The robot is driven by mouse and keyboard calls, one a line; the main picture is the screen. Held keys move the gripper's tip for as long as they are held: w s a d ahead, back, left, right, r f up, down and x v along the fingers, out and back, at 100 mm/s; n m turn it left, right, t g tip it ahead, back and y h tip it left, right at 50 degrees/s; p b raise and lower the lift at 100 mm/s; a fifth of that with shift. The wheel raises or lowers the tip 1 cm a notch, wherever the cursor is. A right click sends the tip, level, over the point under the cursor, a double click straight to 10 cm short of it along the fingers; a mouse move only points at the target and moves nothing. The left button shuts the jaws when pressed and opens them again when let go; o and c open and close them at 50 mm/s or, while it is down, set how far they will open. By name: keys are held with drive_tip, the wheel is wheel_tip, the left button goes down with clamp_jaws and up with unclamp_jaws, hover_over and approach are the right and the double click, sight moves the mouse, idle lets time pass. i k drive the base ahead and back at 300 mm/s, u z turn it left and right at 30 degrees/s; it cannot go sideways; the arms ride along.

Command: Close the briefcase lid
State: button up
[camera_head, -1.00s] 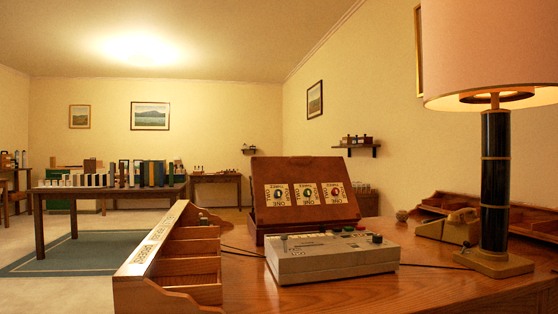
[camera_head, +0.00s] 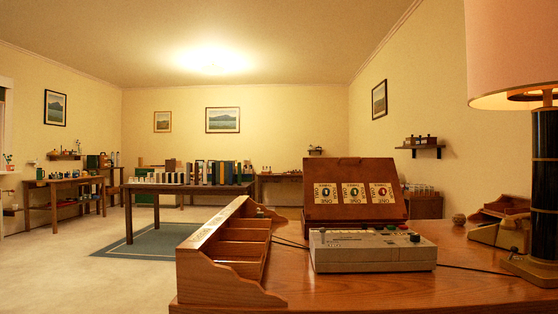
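A reddish-brown case (camera_head: 352,209) stands on the wooden desk, right of the picture's middle. Its upper panel leans back, raised, and bears three cards (camera_head: 353,192) with round emblems. This looks like the briefcase with its lid up, but I cannot tell for sure. Its lower front is partly hidden by a pale console (camera_head: 374,252) with buttons and knobs. My gripper is not in view.
A wooden desk organizer (camera_head: 228,248) stands left of the console. A large lamp (camera_head: 545,180) and a beige telephone (camera_head: 497,236) are at the right. A dark table with books (camera_head: 180,188) stands beyond, on a blue-green rug (camera_head: 150,241). Pale floor is open at left.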

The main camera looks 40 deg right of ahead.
sight(340, 176)
drive_tip(key=u, duration=0.15)
drive_tip(key=i, duration=3.8)
drive_tip(key=z, duration=1.7)
drive_tip(key=i, duration=1.95)
drive_tip(key=z, duration=3.55)
